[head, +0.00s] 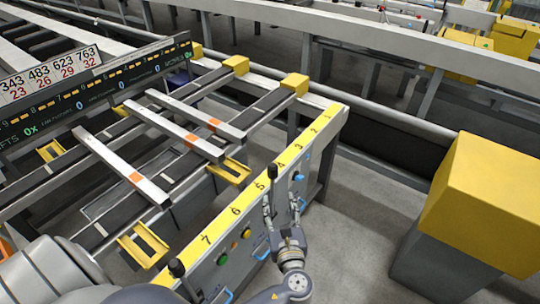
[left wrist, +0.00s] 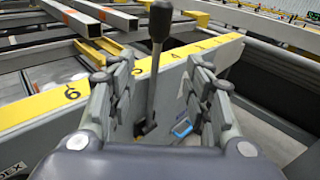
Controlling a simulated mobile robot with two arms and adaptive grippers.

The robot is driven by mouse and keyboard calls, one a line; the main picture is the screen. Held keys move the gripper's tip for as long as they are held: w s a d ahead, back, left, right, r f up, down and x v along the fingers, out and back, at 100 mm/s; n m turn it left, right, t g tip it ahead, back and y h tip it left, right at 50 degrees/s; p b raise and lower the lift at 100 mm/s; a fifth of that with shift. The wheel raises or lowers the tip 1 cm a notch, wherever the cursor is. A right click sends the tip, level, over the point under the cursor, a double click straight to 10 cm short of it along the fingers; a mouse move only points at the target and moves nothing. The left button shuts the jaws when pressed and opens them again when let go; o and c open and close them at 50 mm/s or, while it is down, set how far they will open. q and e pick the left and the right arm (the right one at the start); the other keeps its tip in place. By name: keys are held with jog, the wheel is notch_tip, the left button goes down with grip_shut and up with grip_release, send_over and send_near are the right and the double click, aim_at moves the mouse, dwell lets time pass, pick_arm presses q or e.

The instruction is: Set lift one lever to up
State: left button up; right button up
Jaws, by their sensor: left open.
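A lever (head: 272,172) with a black knob and thin shaft rises from the front panel, near the 4 and 5 of the yellow number strip. In the left wrist view the lever (left wrist: 159,30) stands roughly upright between my fingers, its base at a dark slot. My left gripper (head: 283,200) is open, a finger on each side of the shaft; I see gaps in the left wrist view (left wrist: 153,75). A second black-knobbed lever (head: 177,268) stands nearer, past the 7. I cannot read labels telling which is lift one. My right gripper is not in view.
The grey panel with its yellow numbered strip (head: 235,210) carries green and orange buttons (head: 234,246) and blue handles (head: 262,252). Behind it lie long metal bars (head: 120,165) on the runout table. A yellow-topped box (head: 485,200) stands right. Grey floor between is clear.

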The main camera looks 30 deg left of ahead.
pick_arm(q)
jog(key=y, duration=0.1)
send_near(274, 172)
jog(key=x, duration=0.2)
jog(key=shift+w+a+r+t+p, duration=0.1)
jog(key=shift+w+a+t+p, duration=0.35)
jog(key=shift+w+a, duration=0.55)
jog(key=x, duration=0.3)
jog(key=shift+w+a+f, duration=0.2)
jog(key=shift+a+f, duration=0.05)
jog(key=x, duration=0.2)
jog(key=shift+w+a+p, duration=0.2)
jog(key=shift+w+p, duration=0.05)
jog(key=shift+p, duration=0.1)
jog(key=shift+w+a, duration=0.1)
jog(key=shift+w, duration=0.05)
jog(key=shift+a+f, duration=0.1)
jog(key=c, duration=0.8)
grip_shut()
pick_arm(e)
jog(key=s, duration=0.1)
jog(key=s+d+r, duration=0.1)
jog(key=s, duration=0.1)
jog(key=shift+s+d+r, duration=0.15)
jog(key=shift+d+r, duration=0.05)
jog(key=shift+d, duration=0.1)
